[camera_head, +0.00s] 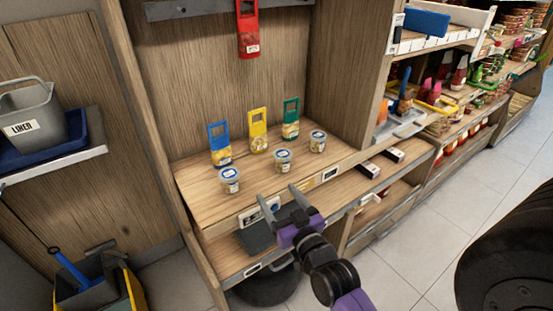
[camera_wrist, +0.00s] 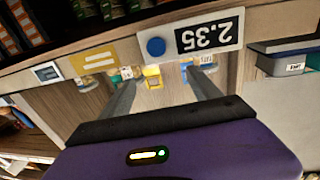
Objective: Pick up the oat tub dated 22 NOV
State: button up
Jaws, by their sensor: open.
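Three small round tubs stand upright on the wooden shelf board (camera_head: 205,205): a left tub (camera_head: 230,180), a middle tub (camera_head: 283,160) and a right tub (camera_head: 318,141). Each has a pale lid with a label, too small to read, so I cannot tell which is dated 22 NOV. My gripper (camera_head: 277,194) is open and empty in front of the shelf's front edge, apart from the tubs. In the wrist view, which looks upside down, my gripper (camera_wrist: 157,82) points towards the shelf; small blue and yellow shapes show beyond the fingers.
Blue (camera_head: 219,144), yellow (camera_head: 258,131) and green (camera_head: 291,119) upright cards or packs stand behind the tubs. A red one (camera_head: 248,28) hangs above. A price strip with a 2.35 tag (camera_wrist: 210,36) runs along the shelf edge. Wooden side walls flank the bay.

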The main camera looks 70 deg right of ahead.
jog(key=m+g+h+p, duration=0.1)
jog(key=g+h+p, duration=0.1)
jog(key=p, duration=0.1)
send_near(280, 149)
jog(key=x, duration=0.3)
jog(key=shift+d+f, duration=0.15)
jog(key=shift+d, duration=0.05)
jog(key=shift+x, duration=3.8)
jog(key=shift+a, duration=0.1)
jog(key=c, duration=1.3)
